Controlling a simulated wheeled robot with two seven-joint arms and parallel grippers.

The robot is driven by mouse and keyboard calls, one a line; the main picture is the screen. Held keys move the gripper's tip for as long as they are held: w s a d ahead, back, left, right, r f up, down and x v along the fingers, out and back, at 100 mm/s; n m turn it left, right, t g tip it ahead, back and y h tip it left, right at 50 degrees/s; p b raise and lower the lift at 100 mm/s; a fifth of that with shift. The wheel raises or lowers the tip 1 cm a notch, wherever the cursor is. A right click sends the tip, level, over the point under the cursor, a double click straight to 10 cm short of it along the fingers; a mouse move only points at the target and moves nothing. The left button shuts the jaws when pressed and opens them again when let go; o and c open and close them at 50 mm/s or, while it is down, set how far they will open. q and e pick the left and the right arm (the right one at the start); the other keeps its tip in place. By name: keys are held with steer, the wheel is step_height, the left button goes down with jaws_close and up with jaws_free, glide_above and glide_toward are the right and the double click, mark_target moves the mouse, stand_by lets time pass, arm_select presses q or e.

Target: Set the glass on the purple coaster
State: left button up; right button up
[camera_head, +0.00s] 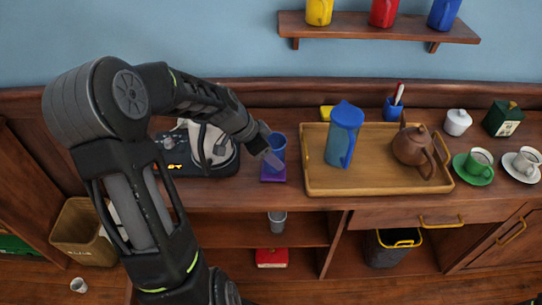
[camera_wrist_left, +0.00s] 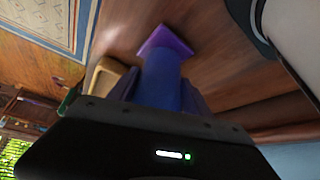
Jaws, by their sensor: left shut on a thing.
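The blue glass (camera_head: 278,146) is upright in the jaws of my left gripper (camera_head: 270,158), at the front of the wooden counter. The purple coaster (camera_head: 273,177) lies under the glass near the counter's front edge. In the left wrist view, the blue glass (camera_wrist_left: 160,80) stands between the fingers of my left gripper (camera_wrist_left: 159,93), and its far end overlaps the purple coaster (camera_wrist_left: 166,41). The glass and gripper hide part of the coaster. I cannot tell whether the glass base touches it.
A coffee machine (camera_head: 213,150) stands close left of the glass. A wooden tray (camera_head: 376,187) with a blue pitcher (camera_head: 342,135) and a brown teapot (camera_head: 408,147) is close on the right. A green cup and saucer (camera_head: 473,178) sit further right. Open shelves lie below.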

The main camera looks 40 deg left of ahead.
arm_select(q)
steer(key=shift+f, duration=0.7)
steer(key=o, duration=1.6)
steer(key=shift+f, duration=0.1)
steer(key=b+v, duration=0.1)
steer(key=v, duration=1.1)
steer(key=shift+b, duration=0.3)
